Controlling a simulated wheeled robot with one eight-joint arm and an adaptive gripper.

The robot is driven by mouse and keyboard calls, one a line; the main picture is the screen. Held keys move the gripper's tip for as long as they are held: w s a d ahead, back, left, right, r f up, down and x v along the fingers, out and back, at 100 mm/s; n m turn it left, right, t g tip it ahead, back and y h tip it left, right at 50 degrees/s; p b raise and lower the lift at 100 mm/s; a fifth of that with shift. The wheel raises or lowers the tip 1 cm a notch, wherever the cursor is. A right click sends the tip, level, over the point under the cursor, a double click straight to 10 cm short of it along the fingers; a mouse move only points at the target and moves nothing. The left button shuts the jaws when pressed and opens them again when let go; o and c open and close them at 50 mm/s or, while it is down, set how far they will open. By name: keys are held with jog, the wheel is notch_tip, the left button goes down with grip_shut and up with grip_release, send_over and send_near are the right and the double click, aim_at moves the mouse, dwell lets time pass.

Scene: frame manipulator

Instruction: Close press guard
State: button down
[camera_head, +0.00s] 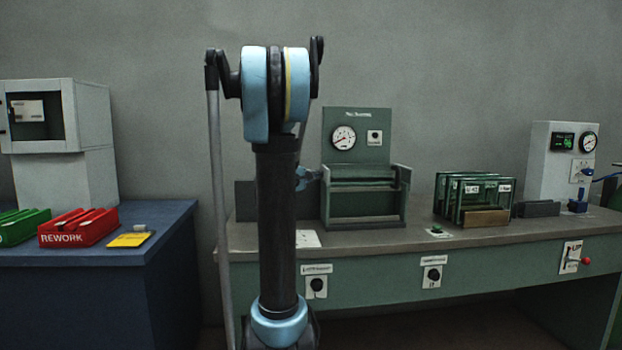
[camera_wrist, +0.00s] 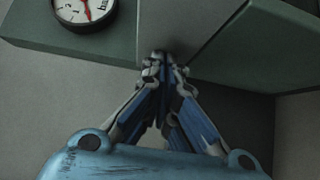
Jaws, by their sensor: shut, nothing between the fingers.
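The press (camera_head: 357,130) is a green machine with a round gauge on its back panel, standing on the bench right of my arm in the head view. Horizontal bars that look like its guard (camera_head: 363,186) span the space between its side walls; how far the guard is shut I cannot tell. My gripper (camera_head: 312,175) is at the press's left side, partly hidden by my arm. In the wrist view my gripper (camera_wrist: 163,60) is shut and empty, its tips close to green-grey press panels (camera_wrist: 215,45). Whether they touch is unclear. The gauge (camera_wrist: 85,10) shows at upper left.
A rack of green frames (camera_head: 475,197) and a white tester (camera_head: 560,160) stand to the right on the bench (camera_head: 400,240). A red REWORK bin (camera_head: 78,236) and yellow pad (camera_head: 131,239) lie on the blue cabinet at left. Bench space before the press is mostly clear.

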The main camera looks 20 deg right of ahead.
jog(key=w+a+v, duration=0.1)
jog(key=w+v, duration=0.1)
jog(key=v, duration=1.1)
jog(key=shift+w+a+f, duration=0.15)
jog(key=shift+w, duration=0.25)
jog(key=s+f+y, duration=0.1)
jog(key=s+f, duration=0.1)
jog(key=s+f+m+g+y, duration=0.1)
jog(key=s+f, duration=0.1)
jog(key=s, duration=0.1)
jog(key=s+f+m+g+y, duration=0.1)
jog(key=s+f, duration=0.2)
jog(key=shift+s+a+f, duration=0.1)
jog(key=shift+a, duration=0.15)
jog(key=s+a+f+m+g+y, duration=0.3)
jog(key=s+a+f+y, duration=0.9)
jog(key=s+a+f, duration=0.8)
jog(key=s+f+g, duration=0.1)
jog(key=s+f, duration=0.1)
jog(key=s, duration=0.2)
jog(key=shift+a+f+y, duration=0.15)
jog(key=shift+f+y, duration=0.1)
jog(key=shift+y, duration=0.15)
